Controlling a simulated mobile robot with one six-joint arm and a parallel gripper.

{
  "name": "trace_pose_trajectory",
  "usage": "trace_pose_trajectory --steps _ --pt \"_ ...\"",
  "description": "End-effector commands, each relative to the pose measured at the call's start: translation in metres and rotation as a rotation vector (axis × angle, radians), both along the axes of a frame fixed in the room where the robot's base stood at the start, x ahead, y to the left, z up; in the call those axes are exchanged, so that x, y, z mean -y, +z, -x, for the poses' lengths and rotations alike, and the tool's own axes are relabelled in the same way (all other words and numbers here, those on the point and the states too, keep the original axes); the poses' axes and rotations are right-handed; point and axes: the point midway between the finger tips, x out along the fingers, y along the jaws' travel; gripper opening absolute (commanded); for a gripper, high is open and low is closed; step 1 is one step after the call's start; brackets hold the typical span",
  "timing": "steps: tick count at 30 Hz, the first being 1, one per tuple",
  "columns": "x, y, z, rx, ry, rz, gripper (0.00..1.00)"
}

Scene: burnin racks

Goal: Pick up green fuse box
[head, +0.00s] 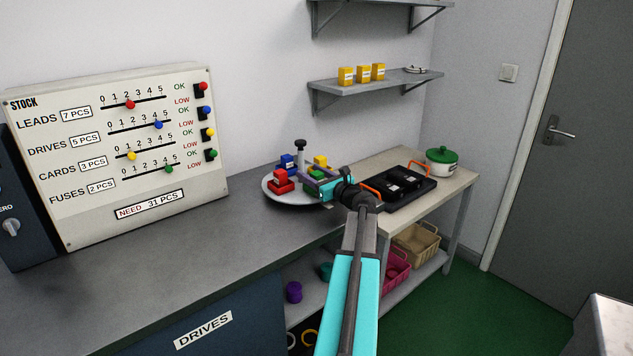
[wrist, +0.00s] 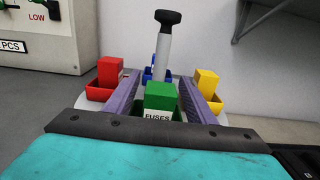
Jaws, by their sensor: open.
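The green fuse box (wrist: 160,97) stands upright in the wrist view, with a white label reading FUSES on its front, partly cut off by my gripper's body. It stands in a dark green bin on a round white turntable (head: 270,194). My gripper (wrist: 160,92) is open, with one purple finger on each side of the box. I cannot tell whether the fingers touch it. In the head view my gripper (head: 322,177) is over the turntable, and the green box is mostly hidden by the arm.
A red box (wrist: 109,71), a blue box (wrist: 152,73) and a yellow box (wrist: 207,83) share the turntable around a post with a black knob (wrist: 167,17). A black tray (head: 408,190) and a green-lidded pot (head: 441,160) stand to the right. The grey counter (head: 180,250) is clear at left.

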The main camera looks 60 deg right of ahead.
Motion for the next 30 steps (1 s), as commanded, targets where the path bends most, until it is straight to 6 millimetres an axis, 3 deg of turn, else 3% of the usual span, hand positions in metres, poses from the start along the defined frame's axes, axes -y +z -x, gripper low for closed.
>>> trace_pose_trajectory --steps 5,21,29,30 --pt "0.0028 0.0 -0.0095 0.0 0.001 0.001 0.5" --pt "0.002 -0.0002 -0.0099 0.0 0.002 0.001 0.5" --pt "0.0018 -0.0002 -0.0102 0.0 0.002 0.001 0.06" --pt "0.0018 0.0 -0.0102 0.0 0.002 0.001 0.06"
